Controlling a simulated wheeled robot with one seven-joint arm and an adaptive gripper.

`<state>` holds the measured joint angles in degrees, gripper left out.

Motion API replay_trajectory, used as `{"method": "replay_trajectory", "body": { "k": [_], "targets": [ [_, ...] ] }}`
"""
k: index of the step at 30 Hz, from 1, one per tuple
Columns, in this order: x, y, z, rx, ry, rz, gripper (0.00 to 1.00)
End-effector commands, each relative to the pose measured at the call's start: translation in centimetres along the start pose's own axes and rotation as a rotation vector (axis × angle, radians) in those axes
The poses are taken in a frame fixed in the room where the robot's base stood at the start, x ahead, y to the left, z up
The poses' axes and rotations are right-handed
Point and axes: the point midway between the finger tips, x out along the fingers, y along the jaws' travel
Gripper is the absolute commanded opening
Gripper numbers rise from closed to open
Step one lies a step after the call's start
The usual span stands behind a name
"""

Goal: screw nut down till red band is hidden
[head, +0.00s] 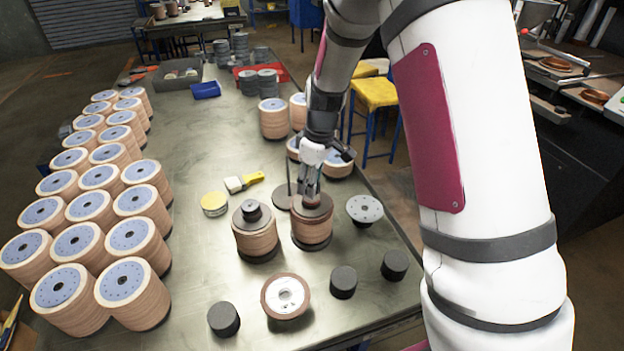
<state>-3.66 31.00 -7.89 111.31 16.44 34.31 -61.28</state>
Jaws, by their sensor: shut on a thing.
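My gripper (309,196) points down over the top of a stack of flap discs (312,230) near the middle of the table. It is shut on the nut at the top centre of this stack, and the fingers hide most of the nut. A dark round plate (323,208) caps the stack. A small reddish patch shows near the fingertips; I cannot tell whether it is the red band. To the left, a similar stack (256,240) stands upright with a dark plate and a black nut (252,210) on top.
Black cylinders (343,281) and a loose disc pile (286,296) stand in front. A grey plate with holes (364,209) is close on the right. Many disc stacks (136,238) line the table's left side.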

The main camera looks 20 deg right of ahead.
Motion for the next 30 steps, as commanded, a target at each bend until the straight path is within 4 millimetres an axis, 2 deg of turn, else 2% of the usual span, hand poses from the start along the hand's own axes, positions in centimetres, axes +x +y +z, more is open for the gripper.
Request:
{"method": "replay_trajectory", "body": {
  "k": [30],
  "targets": [
    [1.6, 0.0, 0.2, 0.000, 0.000, 0.000, 0.09]
  ]
}}
